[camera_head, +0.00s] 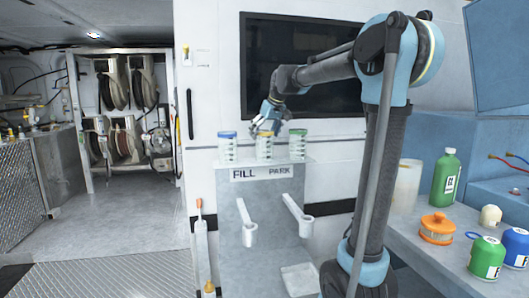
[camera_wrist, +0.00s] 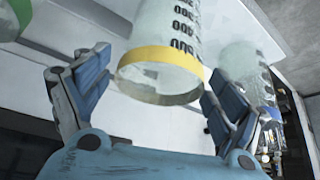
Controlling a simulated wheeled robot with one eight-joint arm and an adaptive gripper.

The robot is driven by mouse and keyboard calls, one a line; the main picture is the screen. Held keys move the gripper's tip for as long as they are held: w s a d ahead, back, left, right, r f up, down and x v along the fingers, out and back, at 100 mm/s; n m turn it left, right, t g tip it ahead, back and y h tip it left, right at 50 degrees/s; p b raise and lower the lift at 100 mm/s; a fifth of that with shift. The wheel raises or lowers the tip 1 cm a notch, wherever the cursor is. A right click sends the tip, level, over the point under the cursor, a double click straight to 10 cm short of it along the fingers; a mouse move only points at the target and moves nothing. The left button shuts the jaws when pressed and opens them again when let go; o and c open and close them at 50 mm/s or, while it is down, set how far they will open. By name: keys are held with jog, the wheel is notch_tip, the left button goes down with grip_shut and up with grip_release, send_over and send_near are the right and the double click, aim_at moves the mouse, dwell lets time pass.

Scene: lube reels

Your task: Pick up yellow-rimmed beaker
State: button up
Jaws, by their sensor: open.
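The yellow-rimmed beaker (camera_head: 264,148) is clear with dark scale marks and stands in the middle of three beakers on a grey stand. My gripper (camera_head: 266,125) is just above its rim, pointing down. In the wrist view, the yellow rim (camera_wrist: 160,72) lies between the spread fingers of my gripper (camera_wrist: 158,78), with a visible gap on each side. The fingers are open and hold nothing.
A blue-rimmed beaker (camera_head: 228,148) stands close on the left and a green-rimmed beaker (camera_head: 298,144) on the right. The stand (camera_head: 262,190) reads FILL and PARK. A dark panel (camera_head: 300,60) is on the wall behind. A bench (camera_head: 430,255) with bottles stands at right.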

jog(key=x, duration=0.4)
jog(key=shift+w+d, duration=0.1)
jog(key=c, duration=1.2)
jog(key=shift+o, duration=0.2)
jog(key=shift+r, duration=0.15)
